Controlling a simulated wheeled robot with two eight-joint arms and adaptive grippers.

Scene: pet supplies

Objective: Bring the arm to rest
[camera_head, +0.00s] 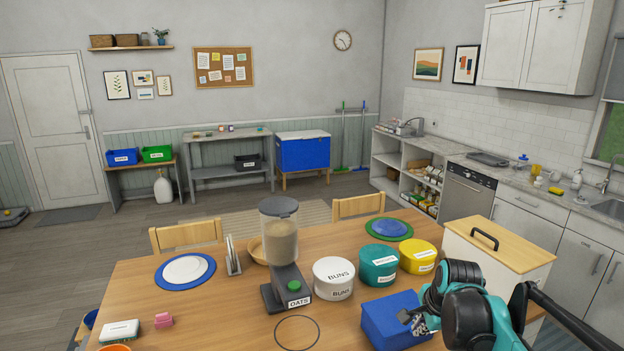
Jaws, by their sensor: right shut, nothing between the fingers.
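My right arm comes in from the lower right over the wooden table (230,320). My right gripper (412,322) is shut and empty. It shows at the front right, in front of or over the blue box (390,310); I cannot tell whether it touches the box. My left gripper is not in view.
An oats dispenser (279,240), a white buns tub (333,278), a teal tub (379,264) and a yellow tub (417,256) stand mid-table. A white bin with a wooden lid (500,250) stands right, close behind my arm. The table's front left is partly clear.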

